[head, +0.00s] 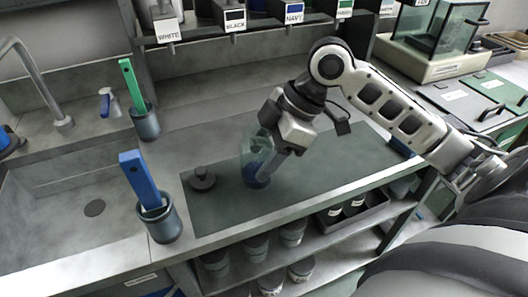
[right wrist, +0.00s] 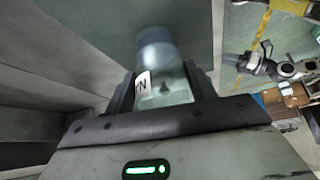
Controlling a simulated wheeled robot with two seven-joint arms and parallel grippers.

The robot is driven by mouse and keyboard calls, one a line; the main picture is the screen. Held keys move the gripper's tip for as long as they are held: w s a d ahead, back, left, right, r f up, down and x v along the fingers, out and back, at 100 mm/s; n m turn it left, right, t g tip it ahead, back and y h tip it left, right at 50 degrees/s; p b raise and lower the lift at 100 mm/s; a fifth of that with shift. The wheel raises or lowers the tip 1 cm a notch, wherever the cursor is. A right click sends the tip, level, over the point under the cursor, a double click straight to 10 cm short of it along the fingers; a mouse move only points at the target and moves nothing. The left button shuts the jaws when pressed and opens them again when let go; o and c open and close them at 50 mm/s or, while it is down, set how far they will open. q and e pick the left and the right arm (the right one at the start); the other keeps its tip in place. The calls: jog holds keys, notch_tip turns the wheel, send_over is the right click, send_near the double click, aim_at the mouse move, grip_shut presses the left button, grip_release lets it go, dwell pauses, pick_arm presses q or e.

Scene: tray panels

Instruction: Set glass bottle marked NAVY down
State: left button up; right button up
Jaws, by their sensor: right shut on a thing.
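The glass bottle (head: 257,172) is clear with dark blue in its lower part. It looks upright over the dark mat (head: 330,158) on the counter; I cannot tell whether its base touches the mat. My right gripper (head: 268,158) is shut on it from above and the right, partly hiding it. In the right wrist view the bottle (right wrist: 160,55) sits between the two dark fingers (right wrist: 163,90). A white label with an "N" shows there; the rest of its text is hidden. My left gripper is not in view.
A dark round stopper-like piece (head: 202,179) lies on the mat, left of the bottle. Cups with a blue-handled tool (head: 158,217) and a green-handled tool (head: 146,122) stand further left, by the sink. A NAVY sign (head: 293,13) hangs at the back. The mat's right part is clear.

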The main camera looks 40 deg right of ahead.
jog(key=o, duration=1.3)
jog(key=shift+c, duration=0.2)
pick_arm(q)
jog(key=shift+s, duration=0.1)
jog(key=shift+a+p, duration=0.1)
jog(key=shift+p, duration=0.35)
pick_arm(e)
jog(key=v, duration=1.2)
jog(key=shift+r, duration=0.1)
